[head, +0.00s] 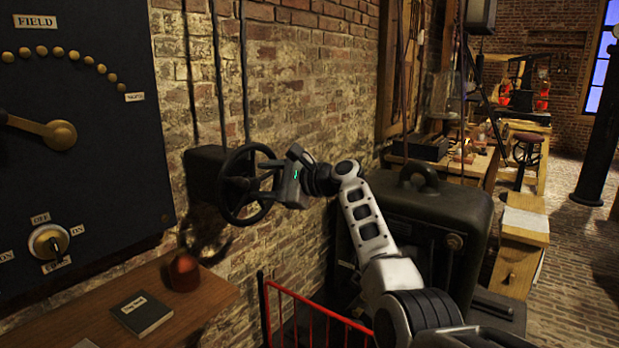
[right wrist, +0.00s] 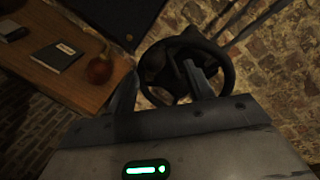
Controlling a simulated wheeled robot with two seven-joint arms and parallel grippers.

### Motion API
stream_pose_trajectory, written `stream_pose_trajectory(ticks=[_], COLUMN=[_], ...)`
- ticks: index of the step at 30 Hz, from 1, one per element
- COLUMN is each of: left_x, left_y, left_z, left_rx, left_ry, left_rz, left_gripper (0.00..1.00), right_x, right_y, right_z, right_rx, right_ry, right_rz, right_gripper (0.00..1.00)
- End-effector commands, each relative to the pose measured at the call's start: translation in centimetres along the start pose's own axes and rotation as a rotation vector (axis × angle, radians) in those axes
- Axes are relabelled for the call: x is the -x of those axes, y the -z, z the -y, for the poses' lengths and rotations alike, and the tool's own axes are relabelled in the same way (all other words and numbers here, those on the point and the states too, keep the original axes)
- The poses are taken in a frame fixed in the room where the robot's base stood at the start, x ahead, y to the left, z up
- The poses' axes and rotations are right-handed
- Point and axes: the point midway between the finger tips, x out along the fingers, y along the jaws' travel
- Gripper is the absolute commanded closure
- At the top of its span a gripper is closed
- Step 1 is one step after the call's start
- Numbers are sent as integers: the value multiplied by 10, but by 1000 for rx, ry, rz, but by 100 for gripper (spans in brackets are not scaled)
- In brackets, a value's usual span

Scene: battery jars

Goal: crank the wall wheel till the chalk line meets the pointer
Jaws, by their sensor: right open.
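The black wall wheel (head: 224,206) is mounted on a dark box (head: 199,168) on the brick wall, right of the dark panel. My right gripper (head: 268,178) is at the wheel's right side, its fingers pointing towards it. In the right wrist view the wheel (right wrist: 231,88) lies beyond and between the two parted fingers of the gripper (right wrist: 162,75). The gripper is open; I cannot tell whether a finger touches the rim. I cannot make out a chalk line or a pointer at the wheel. My left gripper is not in view.
A dark panel (head: 105,180) with a brass lever and a knob stands at left. Below it a wooden shelf (head: 205,300) bears a dark book (head: 142,313) and a reddish round object (head: 183,272). A red rail (head: 305,302) and a dark safe-like box (head: 440,205) stand nearby.

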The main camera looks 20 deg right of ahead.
Motion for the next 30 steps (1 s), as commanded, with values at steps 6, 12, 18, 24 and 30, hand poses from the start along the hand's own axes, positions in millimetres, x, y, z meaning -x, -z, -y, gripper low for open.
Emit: stream_pose_trajectory(ticks=[6,12,18,24,30], left_x=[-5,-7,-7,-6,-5], left_y=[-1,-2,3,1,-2], left_z=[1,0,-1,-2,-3], left_rx=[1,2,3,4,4], left_ry=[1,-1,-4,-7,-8], left_rz=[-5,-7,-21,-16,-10], left_gripper=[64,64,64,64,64], right_x=[44,84,105,109,108], right_y=[3,2,1,0,1], right_z=[0,0,2,2,1], right_rx=[3,4,2,2,4], right_ry=[5,5,5,5,4], right_rz=[-3,-4,-2,-1,-4], right_gripper=[48,48,48,48,64])
